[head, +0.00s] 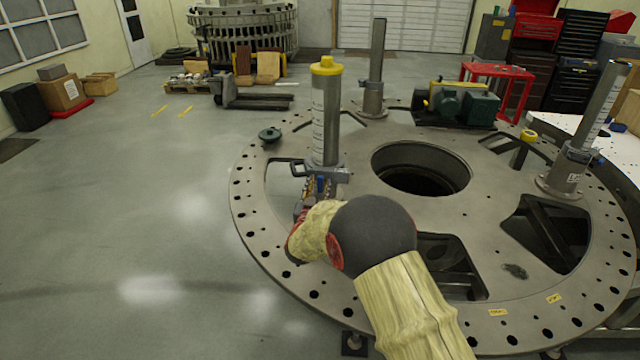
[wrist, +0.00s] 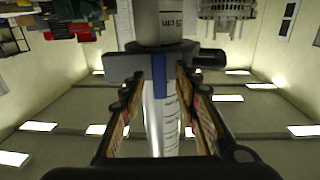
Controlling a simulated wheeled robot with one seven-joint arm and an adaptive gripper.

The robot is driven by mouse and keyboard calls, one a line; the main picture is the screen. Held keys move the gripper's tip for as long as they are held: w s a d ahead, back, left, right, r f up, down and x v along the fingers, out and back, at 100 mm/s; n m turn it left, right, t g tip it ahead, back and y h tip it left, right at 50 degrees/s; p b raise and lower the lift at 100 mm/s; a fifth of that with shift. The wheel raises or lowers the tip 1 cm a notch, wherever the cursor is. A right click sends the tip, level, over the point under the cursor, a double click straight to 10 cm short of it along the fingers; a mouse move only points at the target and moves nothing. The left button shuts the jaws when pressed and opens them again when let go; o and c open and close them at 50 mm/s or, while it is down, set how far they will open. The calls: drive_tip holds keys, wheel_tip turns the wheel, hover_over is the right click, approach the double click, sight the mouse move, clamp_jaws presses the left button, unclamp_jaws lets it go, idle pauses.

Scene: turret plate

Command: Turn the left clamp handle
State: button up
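The left post (head: 319,125) stands upright on the round plate, with a yellow cap and a scale on its side. A grey clamp (head: 336,174) sits around its lower part. In the wrist view, the clamp (wrist: 125,66) spans the top, with a blue handle (wrist: 158,76) pointing down in the picture. My gripper (head: 318,185) is at the near side of the clamp. Its fingers (wrist: 161,88) stand apart on either side of the blue handle, with a visible gap on each side. In the head view, my wrist and arm hide part of the plate below the clamp.
The round plate (head: 262,215) has a large central hole (head: 421,168) and several cut-outs. Other posts stand at the back (head: 376,65) and right (head: 590,125). A green machine (head: 465,105) sits on the far side. The floor (head: 130,220) to the left is clear.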

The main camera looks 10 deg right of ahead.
drive_tip(key=shift+x, duration=1)
drive_tip(key=shift+s, duration=0.1)
drive_tip(key=shift+c, duration=1.3)
clamp_jaws()
